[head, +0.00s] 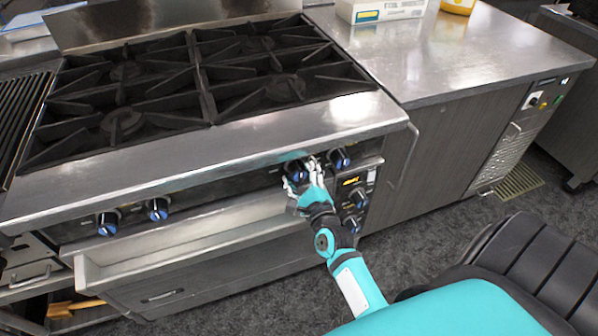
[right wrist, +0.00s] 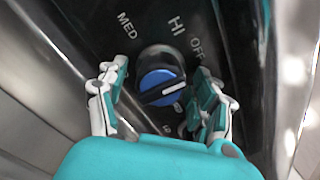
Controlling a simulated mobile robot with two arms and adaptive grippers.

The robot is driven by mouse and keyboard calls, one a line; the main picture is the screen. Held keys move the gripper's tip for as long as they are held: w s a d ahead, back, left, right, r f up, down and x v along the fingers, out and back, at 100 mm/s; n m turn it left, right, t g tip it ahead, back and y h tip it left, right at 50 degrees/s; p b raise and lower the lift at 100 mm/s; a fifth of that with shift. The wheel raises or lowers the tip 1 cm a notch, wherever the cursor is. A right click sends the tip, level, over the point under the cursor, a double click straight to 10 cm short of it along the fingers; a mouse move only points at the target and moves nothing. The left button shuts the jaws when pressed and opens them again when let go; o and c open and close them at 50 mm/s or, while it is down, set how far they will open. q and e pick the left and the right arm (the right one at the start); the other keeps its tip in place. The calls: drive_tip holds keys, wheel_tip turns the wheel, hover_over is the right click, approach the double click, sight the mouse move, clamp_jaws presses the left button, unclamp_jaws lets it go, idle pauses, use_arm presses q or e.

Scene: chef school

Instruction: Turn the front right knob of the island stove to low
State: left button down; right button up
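In the head view the stove (head: 230,130) has two blue-faced knobs on the right of its front panel. My right gripper (head: 303,174) is at the left knob (head: 296,174) of that pair; the other knob (head: 340,158) is just to its right. In the right wrist view my right gripper (right wrist: 160,92) is open, with one finger on each side of a black knob with a blue face (right wrist: 158,82). Small gaps show between the fingers and the knob. Its white pointer line slants slightly up to the right. MED, HI and OFF are readable around it; lower lettering is partly hidden. My left gripper is out of view.
Two more knobs (head: 158,208) are at the left of the panel. An open drawer or tray (head: 180,240) juts out below the panel. A control panel with knobs (head: 357,195) is right of my gripper. A steel counter (head: 450,60) adjoins the stove.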

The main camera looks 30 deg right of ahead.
drive_tip(key=c, duration=1.1)
